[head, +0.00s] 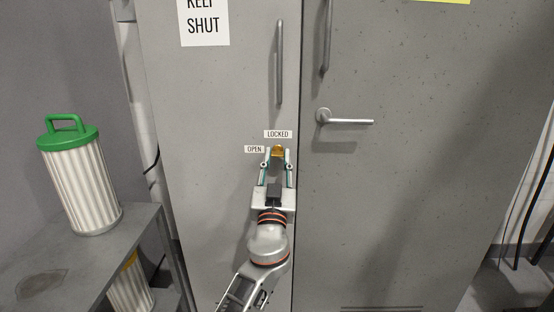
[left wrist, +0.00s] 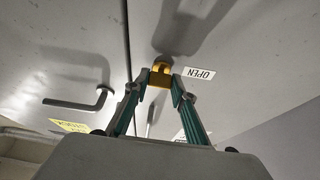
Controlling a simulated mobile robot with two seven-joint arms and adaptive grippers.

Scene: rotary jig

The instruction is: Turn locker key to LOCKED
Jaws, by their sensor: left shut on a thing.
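The brass-yellow locker key (head: 278,151) sits at the grey left door, near its right edge. My left gripper (head: 277,156) reaches it from below and is shut on it. The left wrist view also shows the key (left wrist: 160,73) between the two fingertips (left wrist: 161,84). A white LOCKED label (head: 278,134) is just above the key, and a white OPEN label (head: 255,149) is to its left. The OPEN label shows upside down in the left wrist view (left wrist: 198,73). The fingers partly cover the key, so its exact turn angle is hard to tell. My right gripper is out of view.
A vertical bar handle (head: 280,62) is above the key. A lever handle (head: 324,117) projects from the right door (head: 420,170). A green-topped ribbed canister (head: 80,180) stands on a grey shelf (head: 125,240) at the left.

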